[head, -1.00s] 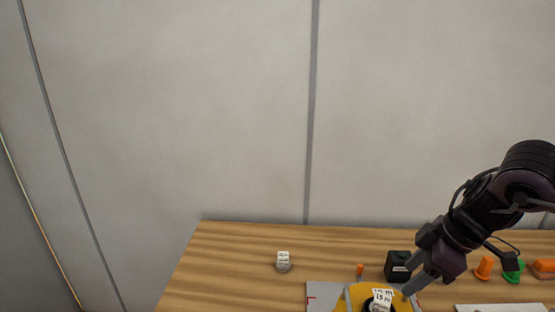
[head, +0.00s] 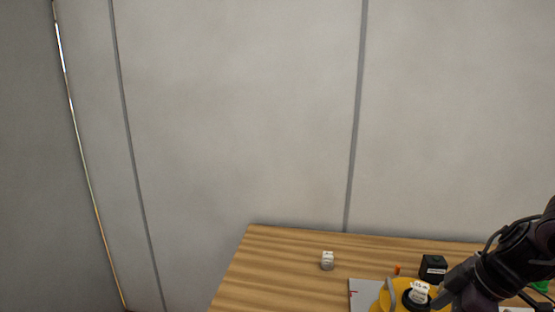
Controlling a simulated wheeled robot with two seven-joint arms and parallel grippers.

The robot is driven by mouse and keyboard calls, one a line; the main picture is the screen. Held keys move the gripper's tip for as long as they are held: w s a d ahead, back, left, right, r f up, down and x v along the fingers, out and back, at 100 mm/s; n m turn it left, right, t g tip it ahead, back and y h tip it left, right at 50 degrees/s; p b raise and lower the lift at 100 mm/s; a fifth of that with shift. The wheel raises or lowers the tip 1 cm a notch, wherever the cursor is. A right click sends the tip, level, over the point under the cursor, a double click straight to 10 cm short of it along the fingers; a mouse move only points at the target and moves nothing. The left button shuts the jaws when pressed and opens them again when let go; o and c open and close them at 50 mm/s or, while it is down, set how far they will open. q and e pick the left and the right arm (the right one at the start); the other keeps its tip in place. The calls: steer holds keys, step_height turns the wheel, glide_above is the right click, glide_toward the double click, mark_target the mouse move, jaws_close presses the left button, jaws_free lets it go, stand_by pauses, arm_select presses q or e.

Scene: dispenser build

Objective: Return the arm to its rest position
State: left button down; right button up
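My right arm comes in from the right edge, and its gripper (head: 444,299) is low in the picture, beside a yellow round part (head: 385,301). A finger shows near the yellow part, but I cannot tell whether the gripper is open or shut, or whether it touches that part. A white-labelled piece (head: 419,292) sits at the dark centre of the yellow part, which the bottom edge cuts off. My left gripper is out of view.
A wooden table (head: 270,275) has a small white-topped piece (head: 327,261) standing alone on it. A black box (head: 433,268) and a small orange piece (head: 397,270) stand behind the yellow part. A grey plate (head: 362,293) lies beside it. The table's left side is clear.

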steer(key=w+a+f+m+t, duration=0.1)
steer(key=w+a+f+t, duration=0.1)
steer(key=a+f+t, duration=0.3)
steer(key=w+a+f+m+t, duration=0.1)
steer(key=f+t, duration=0.1)
steer(key=f, duration=0.6)
steer(key=s+a+f+m+g+h, duration=0.2)
steer(key=s+a+f+m+g, duration=0.15)
steer(key=s, duration=0.35)
steer(key=s+a+f+m+g+h, duration=0.2)
steer(key=s+m+g, duration=0.15)
steer(key=s, duration=0.45)
step_height(320, 180, down, 28)
steer(key=r, duration=0.1)
steer(key=s+d+f+g, duration=0.2)
steer(key=s+d+f, duration=0.1)
steer(key=s+f, duration=1.8)
steer(key=shift+s+d+f, duration=0.15)
steer(key=shift+f, duration=0.15)
